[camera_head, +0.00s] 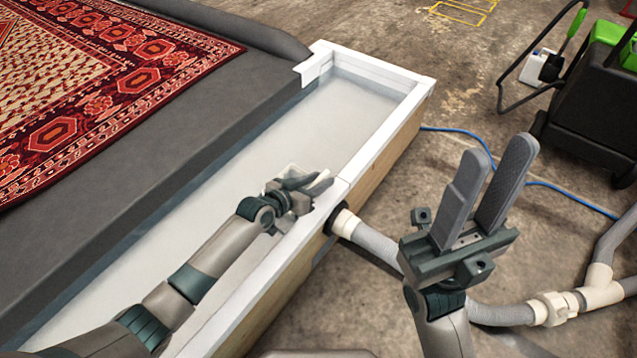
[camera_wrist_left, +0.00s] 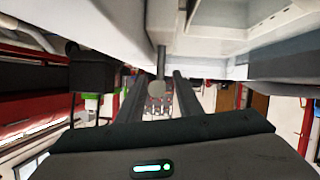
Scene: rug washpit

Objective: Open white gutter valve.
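The white gutter (camera_head: 384,137) is a long trough with white rims and a wooden outer side, next to the dark washing platform. My left gripper (camera_head: 312,182) is over the gutter, close to its right rim. A small pale piece (camera_head: 291,171), perhaps part of the valve, shows by its fingers; the gripper hides much there. In the left wrist view, a grey stem with a round end (camera_wrist_left: 157,88) stands between the two dark, parted fingers, apparently with gaps at the sides. Whether it is the valve handle is unclear. My right gripper (camera_head: 497,158) is open and empty, outside the gutter.
A grey hose (camera_head: 375,241) joins the gutter's outer side through a black fitting (camera_head: 343,222) and runs right to pale pipe joints (camera_head: 557,307). A blue cable (camera_head: 568,193) crosses the floor. A black machine (camera_head: 598,115) stands upper right. A red patterned rug (camera_head: 85,75) lies on the platform.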

